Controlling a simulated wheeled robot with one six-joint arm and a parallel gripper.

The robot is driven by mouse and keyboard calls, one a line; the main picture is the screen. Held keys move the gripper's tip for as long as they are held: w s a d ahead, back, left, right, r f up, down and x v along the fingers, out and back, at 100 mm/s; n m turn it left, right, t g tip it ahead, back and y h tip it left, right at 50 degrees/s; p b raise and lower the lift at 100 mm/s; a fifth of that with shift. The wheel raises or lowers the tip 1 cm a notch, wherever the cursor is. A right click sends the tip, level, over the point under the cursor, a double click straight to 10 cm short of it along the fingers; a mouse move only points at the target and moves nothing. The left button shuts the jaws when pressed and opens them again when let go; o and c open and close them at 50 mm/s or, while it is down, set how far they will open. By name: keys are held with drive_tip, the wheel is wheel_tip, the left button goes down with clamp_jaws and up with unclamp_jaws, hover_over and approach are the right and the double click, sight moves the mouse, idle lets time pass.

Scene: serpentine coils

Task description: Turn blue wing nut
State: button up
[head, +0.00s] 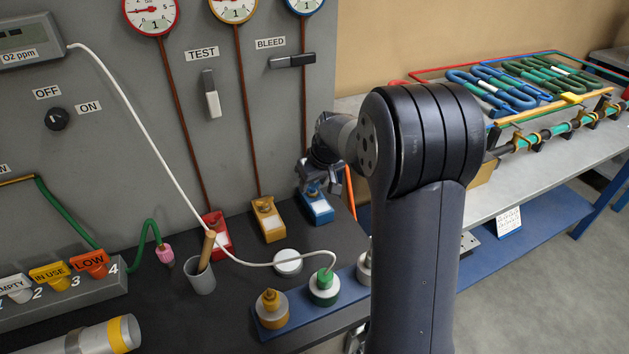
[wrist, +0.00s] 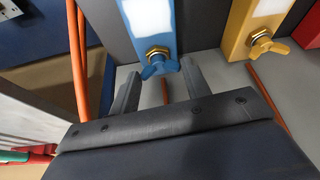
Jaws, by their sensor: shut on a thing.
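The blue wing nut (wrist: 158,68) sits on a brass fitting at the end of a blue block (wrist: 148,25) with a white label. In the wrist view my gripper (wrist: 161,72) has one finger on each side of the wing nut and is shut on it. In the head view my gripper (head: 316,188) is at the blue block (head: 318,211), at the foot of the grey panel. There my gripper hides the wing nut.
A yellow block with its own wing nut (wrist: 262,40) stands beside the blue one; a red block (head: 217,236) is further left. An orange hose (wrist: 78,60) runs close by my gripper. A cup (head: 201,281) and capped bottles (head: 323,287) stand in front.

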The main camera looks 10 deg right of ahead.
drive_tip(key=shift+w+r, duration=0.1)
drive_tip(key=shift+r, duration=0.05)
drive_tip(key=o, duration=1)
drive_tip(key=v, duration=1)
drive_tip(key=shift+s+r, duration=0.25)
drive_tip(key=x, duration=1.1)
drive_tip(key=shift+r, duration=0.15)
